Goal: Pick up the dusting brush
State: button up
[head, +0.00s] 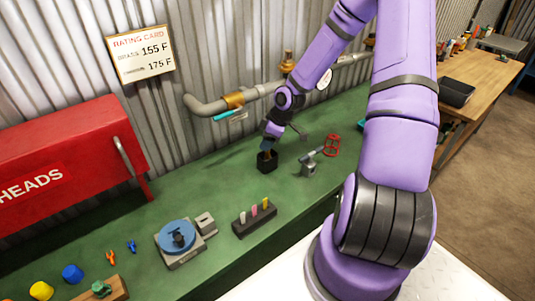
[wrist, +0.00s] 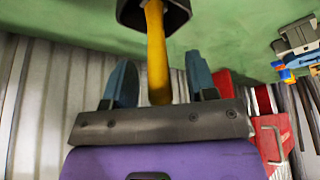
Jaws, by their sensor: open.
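The dusting brush shows as a yellow handle (wrist: 155,38) standing out of a dark cup (wrist: 130,12); its bristles are hidden. The cup (head: 267,164) stands on the green bench in the head view, with my gripper (head: 269,146) right above it. In the wrist view my gripper (wrist: 160,72) has its two blue fingers apart, one on each side of the handle. There is a gap between the handle and each finger. The handle is free, and its end comes close to the gripper's grey palm.
A small grey metal fitting (head: 309,168) and a red handwheel (head: 332,145) are right of the cup. A dark block with coloured pieces (head: 254,219) stands in front. A grey pipe (head: 205,106) runs along the wall behind. A red box (head: 70,160) is at left.

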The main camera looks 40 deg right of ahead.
jog(key=shift+w+a+f, duration=0.15)
jog(key=shift+w+f, duration=0.05)
jog(key=shift+f, duration=0.45)
grip_shut()
jog(key=shift+r, duration=0.1)
